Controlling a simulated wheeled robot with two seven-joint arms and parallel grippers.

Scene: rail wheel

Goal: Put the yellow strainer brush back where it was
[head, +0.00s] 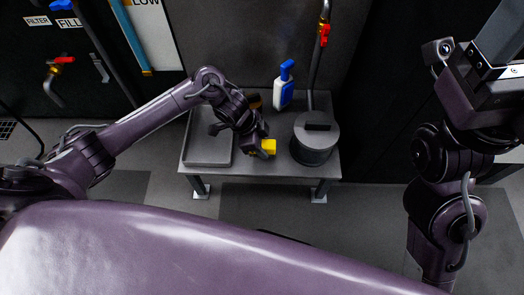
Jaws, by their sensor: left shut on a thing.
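The yellow strainer brush (269,147) shows as a yellow block at the fingers of my left gripper (262,149), over the front middle of the grey table (270,168). My left gripper is shut on the brush; the gripper and wrist hide part of it. I cannot tell whether the brush touches the table top. My right arm is raised at the right side, and its gripper fingers do not show clearly.
A grey tray (208,163) lies on the table's left. A grey lidded pot (315,145) stands on the right, with a pipe and red-handled valve (324,32) behind. A white and blue bottle (284,86) stands at the back. A brownish-yellow item (253,101) is partly hidden behind my left wrist.

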